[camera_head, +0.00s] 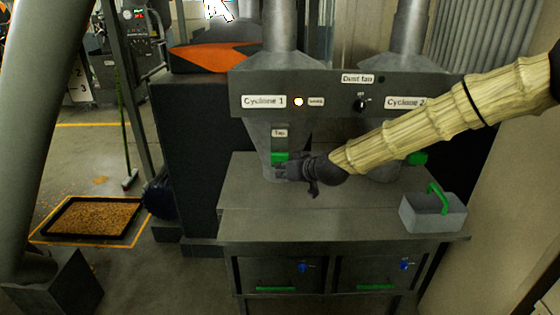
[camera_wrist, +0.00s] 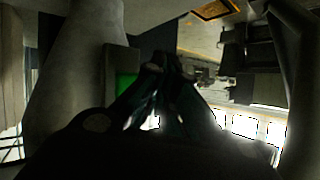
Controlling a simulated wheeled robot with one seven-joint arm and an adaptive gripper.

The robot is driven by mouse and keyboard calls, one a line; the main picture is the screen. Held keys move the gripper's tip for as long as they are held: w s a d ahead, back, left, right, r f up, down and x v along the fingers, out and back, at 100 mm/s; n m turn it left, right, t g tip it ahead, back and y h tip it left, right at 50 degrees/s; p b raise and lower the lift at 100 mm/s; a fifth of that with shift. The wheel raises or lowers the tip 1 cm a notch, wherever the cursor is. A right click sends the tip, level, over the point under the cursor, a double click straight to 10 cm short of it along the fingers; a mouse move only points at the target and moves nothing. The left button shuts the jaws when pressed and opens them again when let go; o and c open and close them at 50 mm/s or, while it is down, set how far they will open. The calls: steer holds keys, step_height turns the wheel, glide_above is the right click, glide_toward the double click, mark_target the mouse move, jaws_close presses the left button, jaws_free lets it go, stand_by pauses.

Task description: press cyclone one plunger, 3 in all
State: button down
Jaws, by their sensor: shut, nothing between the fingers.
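The panel labelled Cyclone 1 (camera_head: 263,101) carries a lit lamp (camera_head: 298,101) beside a small label. Below it is a grey cone (camera_head: 262,136) with a Tap label (camera_head: 279,133) and a green plunger (camera_head: 279,157). My gripper (camera_head: 284,171) is shut and empty, just below and in front of the green plunger. In the wrist view the shut fingers (camera_wrist: 168,62) are right of a green face (camera_wrist: 127,88) on a grey block beside the cone. Whether the fingertips touch it I cannot tell. The gripper partly hides the cone's lower end.
Cyclone 2 (camera_head: 405,102) is at the right, with a green part (camera_head: 417,158) behind my arm. A Dust fan knob (camera_head: 361,103) sits between. A grey box with a green handle (camera_head: 433,212) stands on the right of the cabinet top (camera_head: 300,222). A grain tray (camera_head: 90,220) lies on the floor.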

steer(key=shift+w+b, duration=0.4)
steer(key=shift+w, duration=1.15)
stand_by(2.2)
steer(key=shift+s, duration=1.55)
steer(key=shift+s+b, duration=0.3)
steer(key=shift+s, duration=2.25)
